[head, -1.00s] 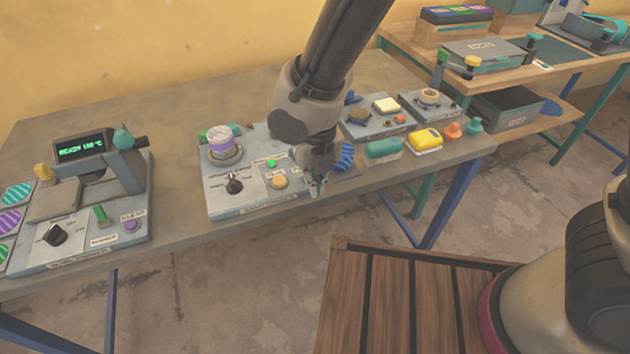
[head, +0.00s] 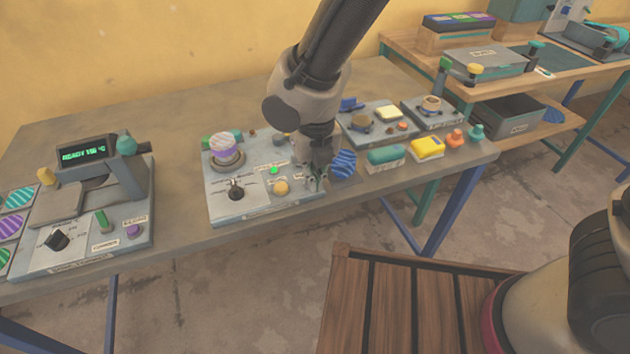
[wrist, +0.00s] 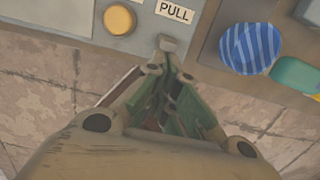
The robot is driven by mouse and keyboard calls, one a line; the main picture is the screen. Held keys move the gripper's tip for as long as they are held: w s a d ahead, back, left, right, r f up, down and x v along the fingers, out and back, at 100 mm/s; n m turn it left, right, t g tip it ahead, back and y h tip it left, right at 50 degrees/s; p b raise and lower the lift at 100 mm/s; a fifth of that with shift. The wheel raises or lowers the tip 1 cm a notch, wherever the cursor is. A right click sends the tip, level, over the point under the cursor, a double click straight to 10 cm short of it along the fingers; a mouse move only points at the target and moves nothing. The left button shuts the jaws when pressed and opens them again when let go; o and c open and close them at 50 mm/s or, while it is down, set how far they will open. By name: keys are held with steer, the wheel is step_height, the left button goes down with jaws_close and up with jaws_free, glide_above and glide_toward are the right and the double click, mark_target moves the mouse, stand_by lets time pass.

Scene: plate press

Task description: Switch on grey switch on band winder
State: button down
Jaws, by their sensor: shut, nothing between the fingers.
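The band winder (head: 222,211) is the grey panel in the middle of the bench in the head view, with a striped spool, a black knob, a green lamp and a yellow button. In the wrist view, a small grey switch (wrist: 168,43) stands at the panel's front right edge, below the "PULL" label (wrist: 175,12). My gripper (head: 318,184) is at the panel's front right corner and hides the switch in the head view. Its closed fingertips (wrist: 167,68) are just in front of the switch; I cannot tell whether they touch. Nothing is held.
A yellow button (wrist: 118,18) lies left of the switch. A blue striped disc (wrist: 250,48) and a teal block (head: 385,155) are to the right. A press (head: 128,170) with a green display stands at left. A wooden slatted platform (head: 400,310) is below.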

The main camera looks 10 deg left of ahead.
steer(key=shift+w+a+r, duration=0.25)
steer(key=shift+w+a, duration=0.05)
steer(key=shift+w, duration=0.15)
steer(key=shift+r, duration=0.1)
steer(key=shift+r, duration=0.7)
steer(key=shift+s, duration=0.1)
